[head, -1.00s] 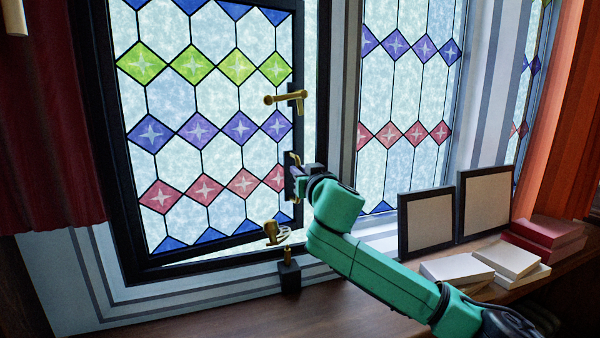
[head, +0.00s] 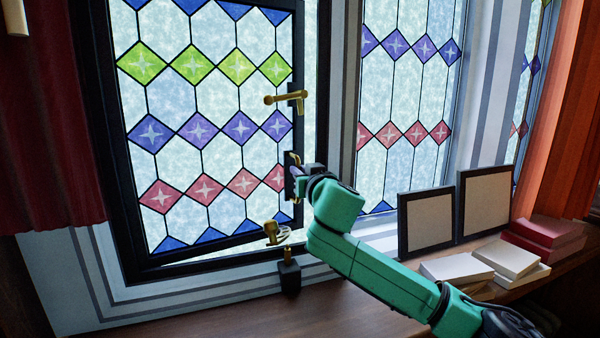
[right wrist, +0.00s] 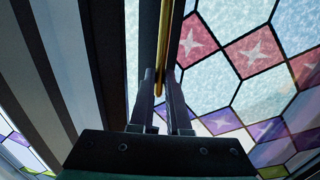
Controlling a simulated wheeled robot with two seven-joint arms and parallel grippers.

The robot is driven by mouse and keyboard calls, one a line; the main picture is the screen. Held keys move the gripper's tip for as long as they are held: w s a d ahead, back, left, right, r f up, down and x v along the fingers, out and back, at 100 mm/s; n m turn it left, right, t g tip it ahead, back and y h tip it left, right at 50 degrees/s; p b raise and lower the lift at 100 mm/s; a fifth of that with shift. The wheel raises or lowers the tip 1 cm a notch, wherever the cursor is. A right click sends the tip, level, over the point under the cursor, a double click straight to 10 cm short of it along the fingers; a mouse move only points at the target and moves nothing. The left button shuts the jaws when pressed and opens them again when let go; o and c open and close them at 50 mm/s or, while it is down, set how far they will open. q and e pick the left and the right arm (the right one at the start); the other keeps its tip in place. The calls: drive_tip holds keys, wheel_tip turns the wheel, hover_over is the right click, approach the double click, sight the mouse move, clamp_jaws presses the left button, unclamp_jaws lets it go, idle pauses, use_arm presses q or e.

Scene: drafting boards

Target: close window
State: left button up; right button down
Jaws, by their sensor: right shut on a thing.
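The stained-glass window sash (head: 215,105) has a dark frame, and its lower edge slants against the surrounding frame, so it stands ajar. A brass lever handle (head: 286,98) sits on its right edge. My right gripper (head: 291,175) is at that edge, below the lever. In the right wrist view, my right gripper (right wrist: 160,78) is shut on an upright brass bar (right wrist: 165,45) beside the sash's dark edge. The exact grip is partly hidden by the fingers. My left gripper is not in view.
A brass fitting on a dark block (head: 289,276) stands on the wooden sill (head: 240,322) below the sash. At right are two framed panels (head: 426,221), pale books (head: 507,258) and red books (head: 546,235). A dark red curtain (head: 45,120) hangs at left, an orange one (head: 560,120) at right.

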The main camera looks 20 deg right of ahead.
drive_tip(key=shift+f, duration=0.15)
drive_tip(key=s+m+h+b, duration=0.1)
drive_tip(key=s+b, duration=0.4)
drive_tip(key=s, duration=0.2)
drive_tip(key=shift+a+h, duration=0.15)
drive_tip(key=shift+h, duration=0.15)
drive_tip(key=c, duration=1.2)
unclamp_jaws()
drive_tip(key=shift+o, duration=0.2)
